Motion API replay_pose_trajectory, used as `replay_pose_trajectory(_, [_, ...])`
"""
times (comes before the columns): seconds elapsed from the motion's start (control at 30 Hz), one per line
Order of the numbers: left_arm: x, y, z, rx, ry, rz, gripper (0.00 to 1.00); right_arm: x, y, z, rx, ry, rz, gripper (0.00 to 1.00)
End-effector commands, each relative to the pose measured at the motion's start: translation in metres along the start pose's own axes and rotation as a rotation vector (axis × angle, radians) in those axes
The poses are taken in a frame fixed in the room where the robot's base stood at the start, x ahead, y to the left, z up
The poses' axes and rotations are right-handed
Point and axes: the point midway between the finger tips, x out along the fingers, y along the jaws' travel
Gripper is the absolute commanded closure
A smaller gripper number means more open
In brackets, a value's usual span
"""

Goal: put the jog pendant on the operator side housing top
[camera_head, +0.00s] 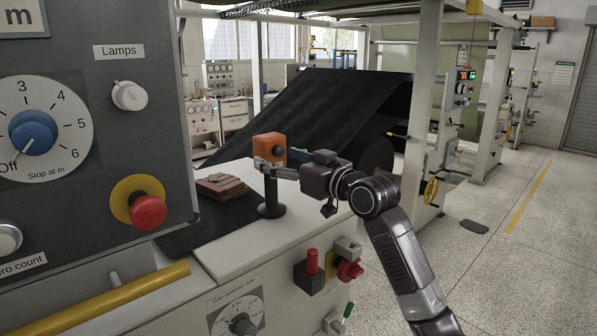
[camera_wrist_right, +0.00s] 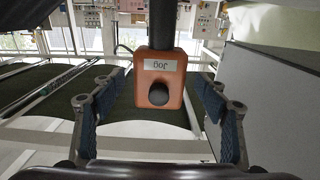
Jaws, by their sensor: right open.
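The jog pendant (camera_head: 268,147) is an orange box with a black knob, on a black post with a round foot. It stands upright on the pale housing top (camera_head: 238,240). In the right wrist view the pendant (camera_wrist_right: 160,72) appears upside down, with a "Jog" label. My right gripper (camera_head: 268,168) is at the pendant, just below its box in the head view. In the wrist view its two fingers (camera_wrist_right: 158,105) are open, one on each side of the box, with visible gaps. My left gripper is not in view.
Reddish-brown blocks (camera_head: 222,187) lie on a dark mat (camera_head: 195,232) left of the pendant. A grey control panel (camera_head: 90,100) with dials and a red button rises at the left. A yellow rail (camera_head: 115,297) runs along the front. Black sheet material (camera_head: 310,112) slopes behind.

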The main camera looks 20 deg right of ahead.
Motion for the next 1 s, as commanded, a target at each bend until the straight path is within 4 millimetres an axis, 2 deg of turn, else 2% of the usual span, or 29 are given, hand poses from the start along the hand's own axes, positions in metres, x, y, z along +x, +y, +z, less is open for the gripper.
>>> replay_pose_trajectory(0.03, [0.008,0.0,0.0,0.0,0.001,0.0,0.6,-0.012,0.001,0.004,-0.003,0.001,0.002,0.33])
replay_pose_trajectory(0.2, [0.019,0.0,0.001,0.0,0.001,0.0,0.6,-0.046,0.001,0.004,-0.004,0.001,0.002,0.33])
replay_pose_trajectory(0.4, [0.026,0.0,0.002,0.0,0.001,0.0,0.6,-0.073,0.001,0.002,-0.002,0.001,0.002,0.33])
replay_pose_trajectory(0.6, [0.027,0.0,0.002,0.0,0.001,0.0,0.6,-0.08,0.0,0.001,0.0,-0.001,0.0,0.33])
replay_pose_trajectory(1.0, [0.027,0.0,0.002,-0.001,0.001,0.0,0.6,-0.079,0.0,0.0,0.0,0.0,0.001,0.33])
